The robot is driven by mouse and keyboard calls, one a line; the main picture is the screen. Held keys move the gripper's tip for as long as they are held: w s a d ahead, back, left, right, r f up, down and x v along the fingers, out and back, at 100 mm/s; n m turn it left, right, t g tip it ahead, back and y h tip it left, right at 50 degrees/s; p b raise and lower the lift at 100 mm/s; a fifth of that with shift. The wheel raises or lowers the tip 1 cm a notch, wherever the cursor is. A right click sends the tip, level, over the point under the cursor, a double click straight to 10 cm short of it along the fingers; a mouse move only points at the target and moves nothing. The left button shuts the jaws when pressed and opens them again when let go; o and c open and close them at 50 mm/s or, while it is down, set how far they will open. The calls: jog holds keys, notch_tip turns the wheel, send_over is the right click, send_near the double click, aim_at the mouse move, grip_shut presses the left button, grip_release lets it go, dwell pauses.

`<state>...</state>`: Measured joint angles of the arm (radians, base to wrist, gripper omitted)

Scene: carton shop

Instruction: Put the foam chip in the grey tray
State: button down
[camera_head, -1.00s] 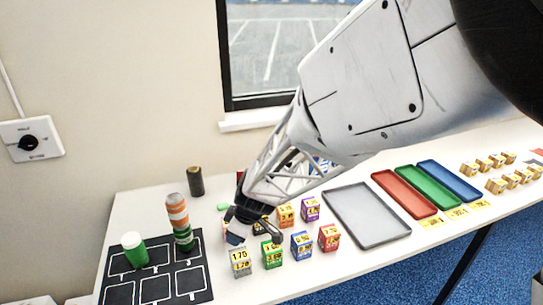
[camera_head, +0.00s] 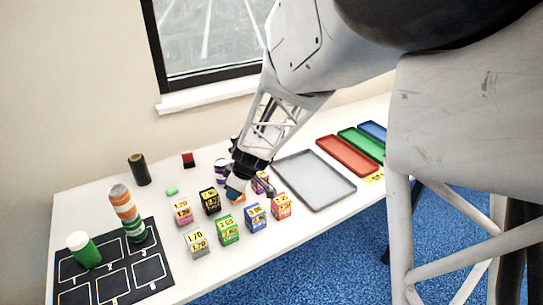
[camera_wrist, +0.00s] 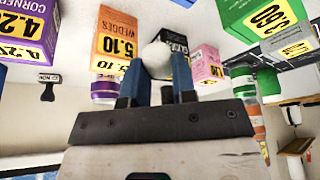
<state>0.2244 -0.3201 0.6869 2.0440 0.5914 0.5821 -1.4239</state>
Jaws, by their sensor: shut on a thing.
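My gripper (camera_head: 236,189) hangs over the small price boxes, in front of the orange box. In the wrist view its blue fingers (camera_wrist: 158,85) are shut on a white rounded piece, which looks like the foam chip (camera_wrist: 157,58). In the head view I cannot make the chip out clearly. The grey tray (camera_head: 318,178) lies flat on the table to the right of my gripper and looks empty.
Price boxes, including a green one (camera_head: 228,230) and a red one (camera_head: 281,206), stand close below my gripper. A striped stack (camera_head: 126,210) and a green jar (camera_head: 83,250) stand on a black mat at left. The red tray (camera_head: 347,155) lies beyond the grey tray.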

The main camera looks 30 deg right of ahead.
jog(key=d+m, duration=0.1)
jog(key=d, duration=0.3)
jog(key=s+d, duration=0.1)
jog(key=d, duration=0.4)
jog(key=d+m, duration=0.1)
jog(key=d, duration=0.4)
jog(key=shift+s+f+m+t+h, duration=0.3)
jog(key=shift+s+h, duration=0.05)
jog(key=shift+h, duration=0.05)
jog(key=shift+m, duration=0.6)
jog(key=s+d, duration=0.1)
jog(key=d, duration=0.1)
jog(key=s+d, duration=0.1)
jog(key=d, duration=0.2)
jog(key=s+d+f, duration=0.1)
jog(key=s+d, duration=0.1)
jog(key=d, duration=0.1)
jog(key=shift+d, duration=0.1)
jog(key=shift+s+d, duration=0.4)
jog(key=shift+s, duration=0.05)
jog(key=shift+w+h, duration=0.1)
jog(key=shift+h, duration=0.2)
send_over(300, 168)
jog(key=s, duration=0.1)
jog(key=shift+s+d+f, duration=0.15)
jog(key=shift+f, duration=0.65)
jog(key=shift+f, duration=1.75)
jog(key=shift+f, duration=0.1)
